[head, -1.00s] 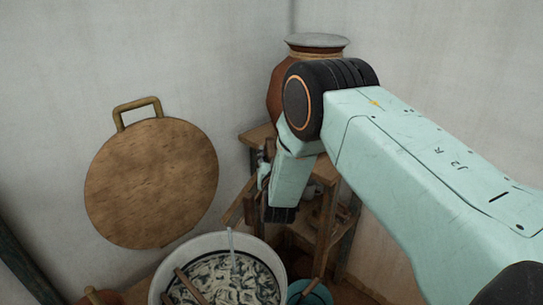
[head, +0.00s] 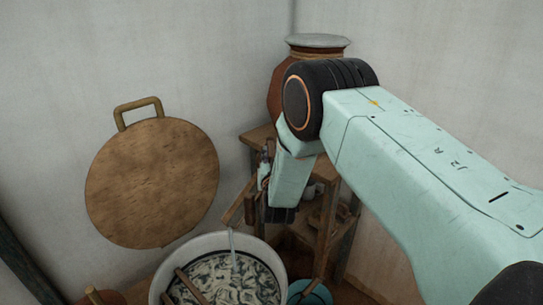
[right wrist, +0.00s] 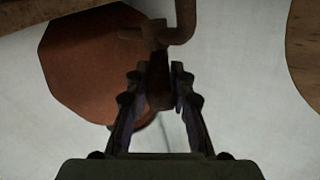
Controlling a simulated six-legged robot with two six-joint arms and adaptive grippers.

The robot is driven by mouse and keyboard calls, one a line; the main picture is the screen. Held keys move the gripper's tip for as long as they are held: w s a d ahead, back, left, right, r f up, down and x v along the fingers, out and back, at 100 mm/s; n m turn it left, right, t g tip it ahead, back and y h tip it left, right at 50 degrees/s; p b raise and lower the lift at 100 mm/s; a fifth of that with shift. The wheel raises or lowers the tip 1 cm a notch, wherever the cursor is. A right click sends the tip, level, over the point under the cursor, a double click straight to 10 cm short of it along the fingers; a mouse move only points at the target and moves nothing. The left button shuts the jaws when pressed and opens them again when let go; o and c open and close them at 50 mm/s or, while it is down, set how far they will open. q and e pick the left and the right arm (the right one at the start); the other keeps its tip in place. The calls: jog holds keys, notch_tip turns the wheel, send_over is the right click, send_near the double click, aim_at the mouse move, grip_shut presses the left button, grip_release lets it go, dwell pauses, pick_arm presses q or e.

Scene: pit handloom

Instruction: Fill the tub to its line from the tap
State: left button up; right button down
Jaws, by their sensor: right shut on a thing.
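The tub (head: 160,275) is a pale round vessel at the bottom of the head view, holding pale and dark swirled contents and a wooden stick. A thin pale stream (head: 232,243) runs down into it from the brown spout of the tap (head: 236,208). My right gripper (head: 264,175) is at the tap, partly hidden by my own arm. In the right wrist view my right gripper (right wrist: 160,85) is shut on a dark upright piece, which looks like the tap's handle, below a bent brown part (right wrist: 182,22). The fill line cannot be made out. My left gripper is out of view.
A reddish clay jar (head: 276,95) with a grey lid stands on a wooden stand (head: 328,215) behind my arm. A round wooden board (head: 152,183) hangs on the wall at left. A blue-green vessel (head: 318,294) stands right of the tub.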

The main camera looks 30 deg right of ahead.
jog(key=shift+d+y, duration=0.25)
jog(key=shift+y, duration=0.05)
dwell(0.5)
jog(key=shift+s+d+n+y+b, duration=0.1)
jog(key=shift+d+n+y+b, duration=0.25)
jog(key=shift+d+n+y, duration=0.95)
jog(key=shift+w+d+n+y+b, duration=0.1)
jog(key=shift+d+n+y+b, duration=0.3)
jog(key=shift+n+y, duration=1.75)
jog(key=shift+s+d+n+y+b, duration=0.2)
jog(key=shift+d+n+y, duration=0.65)
jog(key=shift+y, duration=1.8)
jog(key=shift+w+d+r, duration=0.1)
jog(key=shift+w, duration=0.05)
jog(key=c, duration=1.1)
grip_release()
jog(key=shift+c, duration=0.2)
